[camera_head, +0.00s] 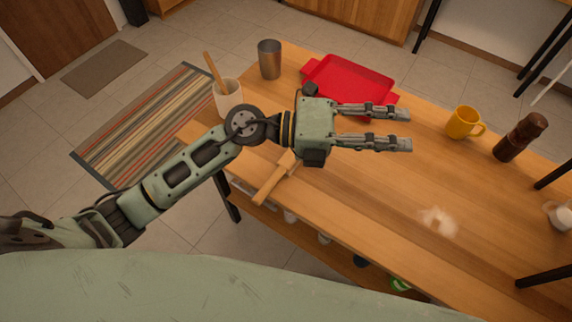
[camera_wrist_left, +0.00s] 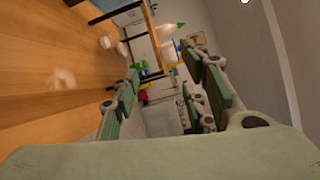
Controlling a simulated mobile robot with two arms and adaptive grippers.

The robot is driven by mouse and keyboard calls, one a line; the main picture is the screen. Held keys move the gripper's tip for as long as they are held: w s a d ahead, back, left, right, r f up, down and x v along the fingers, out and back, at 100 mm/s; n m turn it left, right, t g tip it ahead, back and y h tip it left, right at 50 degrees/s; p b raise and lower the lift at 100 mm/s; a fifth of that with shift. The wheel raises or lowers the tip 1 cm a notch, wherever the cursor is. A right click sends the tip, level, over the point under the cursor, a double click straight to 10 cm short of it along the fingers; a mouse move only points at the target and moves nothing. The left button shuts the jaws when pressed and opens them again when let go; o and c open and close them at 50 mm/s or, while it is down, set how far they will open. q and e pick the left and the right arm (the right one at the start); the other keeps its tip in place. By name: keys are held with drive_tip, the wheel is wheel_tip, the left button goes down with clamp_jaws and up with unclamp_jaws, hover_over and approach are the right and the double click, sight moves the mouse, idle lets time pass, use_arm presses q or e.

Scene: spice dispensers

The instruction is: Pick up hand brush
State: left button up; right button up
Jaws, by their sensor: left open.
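A wooden hand brush (camera_head: 269,187) lies near the front edge of the table (camera_head: 350,215). Its handle points towards the front edge, and its far end is partly hidden by my left gripper's body. My left gripper (camera_head: 406,129) is open and empty above the table, its fingers pointing right, away from the brush. In the left wrist view its two fingers (camera_wrist_left: 163,100) stand apart with nothing between them, and the brush is not in that view. My right gripper is not in view.
A red tray (camera_head: 350,75), a metal cup (camera_head: 269,60) and a white crock (camera_head: 228,97) stand on the table's far and left side. A yellow mug (camera_head: 462,124) and a brown grinder (camera_head: 521,137) stand at right. White powder (camera_head: 438,221) lies on the otherwise clear front area.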

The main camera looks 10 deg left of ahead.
use_arm(q)
drive_tip(key=a+f+m+g+y, duration=0.35)
drive_tip(key=f+y, duration=0.25)
drive_tip(key=f, duration=0.4)
drive_tip(key=y, duration=0.9)
hover_over(274, 175)
drive_tip(key=f, duration=0.8)
drive_tip(key=shift+w+f, duration=0.35)
drive_tip(key=shift+w, duration=0.05)
drive_tip(key=shift+a+f+y, duration=0.2)
drive_tip(key=shift+a+y, duration=0.1)
drive_tip(key=shift+y, duration=0.1)
drive_tip(key=f+p, duration=0.1)
drive_tip(key=f, duration=0.1)
drive_tip(key=f+p, duration=0.1)
drive_tip(key=f, duration=0.1)
drive_tip(key=s+f, duration=0.1)
drive_tip(key=f, duration=0.2)
drive_tip(key=shift+d+p, duration=0.2)
drive_tip(key=shift+p, duration=0.2)
drive_tip(key=shift+d+f, duration=0.1)
drive_tip(key=shift+f, duration=0.15)
drive_tip(key=shift+c, duration=0.6)
clamp_jaws()
